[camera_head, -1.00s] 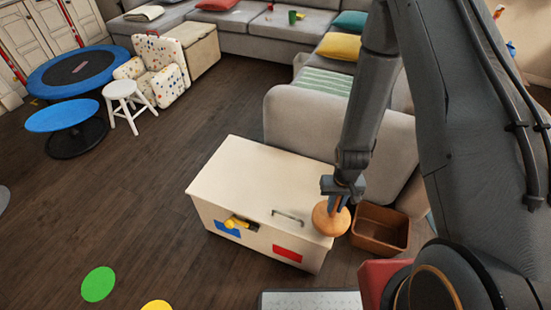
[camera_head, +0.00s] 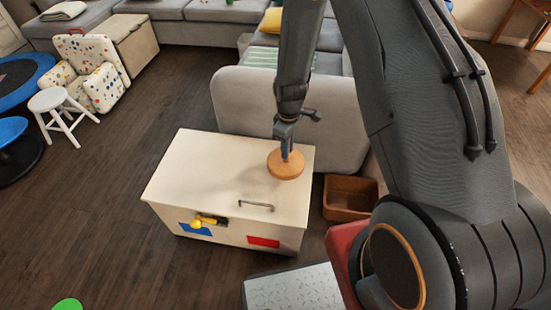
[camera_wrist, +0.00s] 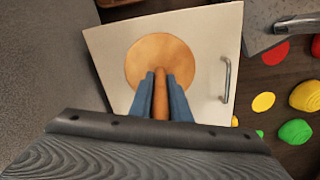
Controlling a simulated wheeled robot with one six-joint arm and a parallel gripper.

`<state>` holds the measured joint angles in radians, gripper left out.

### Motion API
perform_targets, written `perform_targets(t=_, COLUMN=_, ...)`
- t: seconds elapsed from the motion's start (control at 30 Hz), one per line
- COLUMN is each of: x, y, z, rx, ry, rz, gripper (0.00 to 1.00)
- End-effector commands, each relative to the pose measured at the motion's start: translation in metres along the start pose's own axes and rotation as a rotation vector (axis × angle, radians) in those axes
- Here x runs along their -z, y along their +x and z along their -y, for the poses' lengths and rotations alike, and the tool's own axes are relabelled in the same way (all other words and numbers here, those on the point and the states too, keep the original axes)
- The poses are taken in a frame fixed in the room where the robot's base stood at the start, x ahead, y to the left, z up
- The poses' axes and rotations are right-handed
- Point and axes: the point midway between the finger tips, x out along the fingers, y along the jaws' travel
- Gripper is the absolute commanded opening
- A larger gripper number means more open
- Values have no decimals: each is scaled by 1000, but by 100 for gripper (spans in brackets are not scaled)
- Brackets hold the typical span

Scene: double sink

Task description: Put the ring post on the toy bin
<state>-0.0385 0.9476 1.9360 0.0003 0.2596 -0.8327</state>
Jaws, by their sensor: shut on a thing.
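The toy bin (camera_head: 200,170) is a cream box with a flat closed lid, a metal handle and blue and red patches on its front. The ring post (camera_head: 285,166) has a round orange-wood base and a wooden post. My gripper (camera_head: 286,146) is shut on the post, from above. The base appears over the back right part of the lid; I cannot tell whether it touches. In the wrist view the ring post's base (camera_wrist: 140,62) shows over the lid (camera_wrist: 205,40), with the gripper's blue fingers (camera_wrist: 160,95) on both sides of the post.
A brown open box (camera_head: 349,199) stands on the floor right of the bin. A grey sofa (camera_head: 300,115) is close behind it. A yellow knob (camera_head: 198,223) sticks out of the bin's front. Much of the lid's left is bare.

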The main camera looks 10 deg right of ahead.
Motion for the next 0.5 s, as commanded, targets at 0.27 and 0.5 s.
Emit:
perform_targets(t=0.27, x=0, y=21, z=0, rx=-1, ry=2, rz=-1, gripper=0)
perform_targets(t=0.5, x=0, y=53, z=0, rx=0, ry=3, rz=0, gripper=0)
